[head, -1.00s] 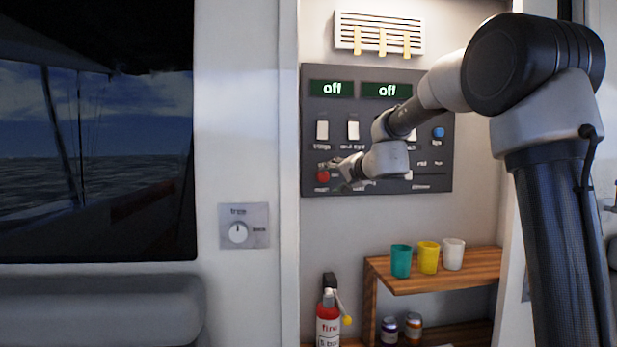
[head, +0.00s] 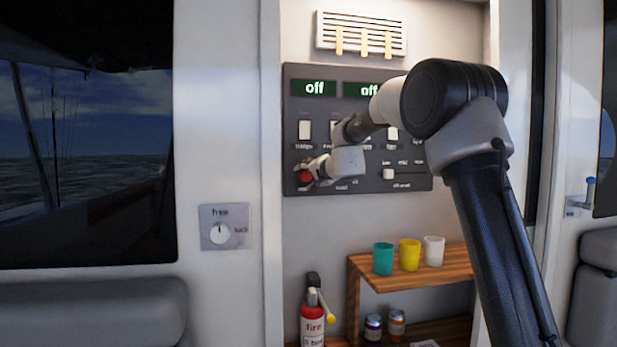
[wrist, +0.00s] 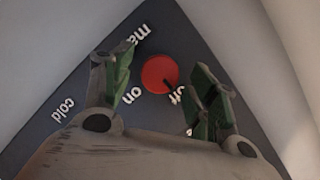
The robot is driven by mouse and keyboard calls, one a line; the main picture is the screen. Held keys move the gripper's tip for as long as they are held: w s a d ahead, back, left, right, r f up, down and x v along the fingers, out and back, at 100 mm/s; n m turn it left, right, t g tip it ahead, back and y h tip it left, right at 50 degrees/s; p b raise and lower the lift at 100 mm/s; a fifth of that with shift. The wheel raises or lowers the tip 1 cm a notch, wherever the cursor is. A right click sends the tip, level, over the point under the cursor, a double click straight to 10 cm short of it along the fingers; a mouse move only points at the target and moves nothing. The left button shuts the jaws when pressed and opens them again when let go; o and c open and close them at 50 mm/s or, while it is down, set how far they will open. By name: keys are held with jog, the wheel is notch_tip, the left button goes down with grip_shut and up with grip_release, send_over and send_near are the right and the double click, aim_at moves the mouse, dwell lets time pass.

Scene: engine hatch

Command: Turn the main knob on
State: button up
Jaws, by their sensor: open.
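The main knob is a round red knob (head: 305,176) at the lower left of the dark control panel (head: 360,185). In the wrist view the red knob (wrist: 160,74) lies between the open fingers, with a dark pointer mark toward the "off" label; "on" is printed at its other side. My gripper (head: 308,172) is at the knob in the head view, its fingers on either side of it. In the wrist view my gripper (wrist: 160,95) is open; whether a finger touches the knob cannot be told.
White switches (head: 305,130) sit above the knob. A "free/lock" dial (head: 219,233) is on the wall at left. Below are a wooden shelf (head: 440,268) with cups and a fire extinguisher (head: 313,322).

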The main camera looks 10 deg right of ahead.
jog(key=c, duration=1)
jog(key=shift+d, duration=0.1)
jog(key=m, duration=0.1)
jog(key=m+y, duration=0.1)
jog(key=shift+f+m, duration=0.2)
jog(key=shift+m, duration=0.1)
jog(key=m+t, duration=0.1)
jog(key=m, duration=0.1)
jog(key=m+y, duration=0.1)
jog(key=m, duration=0.1)
jog(key=shift+f+m+t, duration=0.2)
jog(key=shift+m+t, duration=0.2)
jog(key=m+t, duration=0.1)
jog(key=m, duration=0.3)
jog(key=shift+f+m+t, duration=0.1)
jog(key=shift+m+t, duration=0.2)
jog(key=shift+t, duration=0.1)
jog(key=shift+f+m+t+h, duration=0.1)
jog(key=shift+m+t+h, duration=0.25)
jog(key=shift+m, duration=1)
jog(key=shift+m+t+h, duration=0.25)
jog(key=shift+m+t, duration=0.1)
jog(key=shift+m, duration=1.3)
